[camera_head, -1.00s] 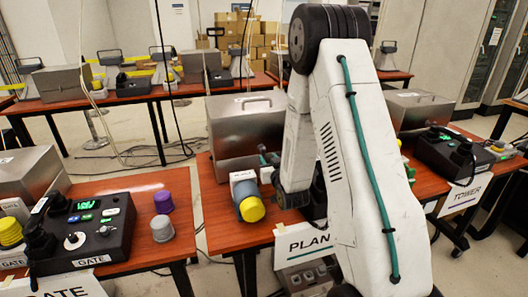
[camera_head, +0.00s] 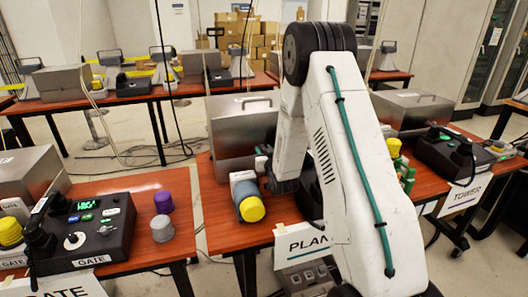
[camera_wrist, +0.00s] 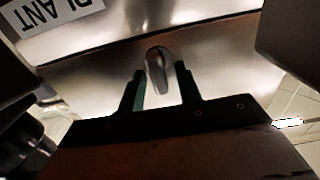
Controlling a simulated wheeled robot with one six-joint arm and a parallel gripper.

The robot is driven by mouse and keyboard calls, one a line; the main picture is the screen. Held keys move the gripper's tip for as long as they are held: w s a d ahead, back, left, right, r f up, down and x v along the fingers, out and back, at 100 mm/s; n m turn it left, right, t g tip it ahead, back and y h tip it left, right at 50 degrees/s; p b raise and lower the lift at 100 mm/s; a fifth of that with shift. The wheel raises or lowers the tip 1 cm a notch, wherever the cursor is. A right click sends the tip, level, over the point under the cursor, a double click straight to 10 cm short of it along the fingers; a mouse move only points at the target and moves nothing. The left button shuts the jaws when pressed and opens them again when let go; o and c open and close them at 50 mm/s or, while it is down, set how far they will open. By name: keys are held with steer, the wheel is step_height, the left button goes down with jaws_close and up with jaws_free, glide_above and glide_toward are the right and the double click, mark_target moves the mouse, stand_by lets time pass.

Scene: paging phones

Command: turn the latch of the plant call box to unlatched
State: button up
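The plant call box (camera_head: 245,125) is a grey metal box with a top handle on the middle table, partly behind my arm. In the wrist view its face (camera_wrist: 90,85) fills most of the picture, with a PLANT label (camera_wrist: 55,15) at upper left. The latch (camera_wrist: 158,68) is a small rounded metal lever, its free end pointing toward my gripper. My gripper (camera_wrist: 160,80) is open, with one dark green finger on each side of the lever's lower end. Gaps show on both sides; I cannot tell the depth. In the head view my arm hides the latch.
The PLANT sign (camera_head: 305,243) hangs at the table's front edge. The GATE console (camera_head: 85,232) is at left, the TOWER console (camera_head: 455,152) at right. Dark shapes border the wrist view.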

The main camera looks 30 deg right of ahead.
jaws_close()
steer(key=shift+d+m, duration=0.1)
steer(key=shift+m, duration=0.7)
steer(key=shift+o, duration=0.9)
jaws_free()
steer(key=shift+s, duration=0.15)
steer(key=v, duration=0.7)
steer(key=shift+s, duration=0.3)
